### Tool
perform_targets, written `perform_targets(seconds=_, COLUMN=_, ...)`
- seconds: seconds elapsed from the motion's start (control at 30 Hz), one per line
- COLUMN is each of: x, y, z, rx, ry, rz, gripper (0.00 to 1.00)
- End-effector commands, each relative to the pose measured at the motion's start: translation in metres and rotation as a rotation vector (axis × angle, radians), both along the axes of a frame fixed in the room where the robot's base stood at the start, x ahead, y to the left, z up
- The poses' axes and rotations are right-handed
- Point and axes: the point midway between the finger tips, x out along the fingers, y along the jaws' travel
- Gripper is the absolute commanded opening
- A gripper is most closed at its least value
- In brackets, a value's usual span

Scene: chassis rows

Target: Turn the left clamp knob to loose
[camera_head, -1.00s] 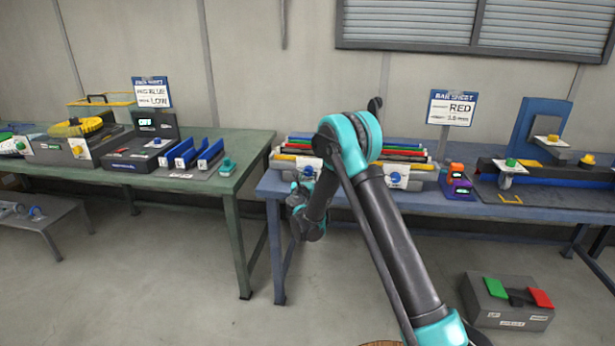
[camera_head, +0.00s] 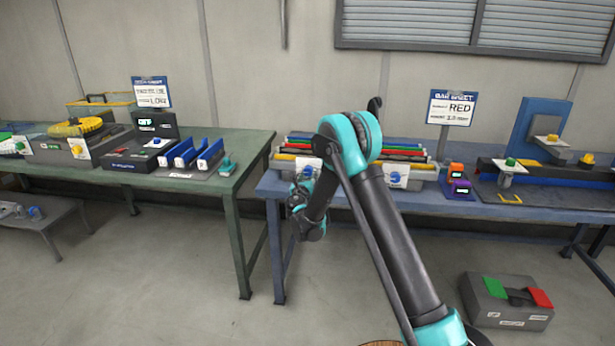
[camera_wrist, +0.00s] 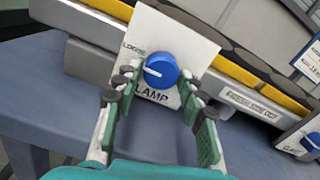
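The left clamp knob (camera_wrist: 161,70) is round and blue, on a white plate (camera_wrist: 178,33) lettered LOOSE at upper left and CLAMP below. Its white mark lies on the left part of its face and points left. My gripper (camera_wrist: 158,86) is open, with one fingertip on each side of the knob. I cannot tell whether the fingertips touch it. In the head view the left knob (camera_head: 308,171) shows at the front left of the bar rack, with my gripper (camera_head: 298,188) close before it.
A second blue knob (camera_head: 395,177) sits to the right on the same rack, beyond my forearm. Orange and purple blocks (camera_head: 457,178) stand right of it on the blue table (camera_head: 350,201). Coloured bars lie behind the knobs. A green table (camera_head: 240,155) stands left, across a gap.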

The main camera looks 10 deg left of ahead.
Motion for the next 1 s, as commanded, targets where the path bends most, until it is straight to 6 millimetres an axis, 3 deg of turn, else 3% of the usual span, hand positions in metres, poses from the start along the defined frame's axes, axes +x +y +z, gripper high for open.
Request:
perform_targets(seconds=0.1, x=0.000, y=0.000, z=0.000, rx=0.000, ry=0.000, rz=0.000, gripper=0.56)
perform_targets(seconds=0.47, x=-0.005, y=0.000, z=0.001, rx=0.000, ry=-0.001, rz=0.000, gripper=0.56)
perform_targets(seconds=1.0, x=-0.100, y=0.004, z=0.001, rx=0.000, ry=0.000, rz=0.002, gripper=0.56)
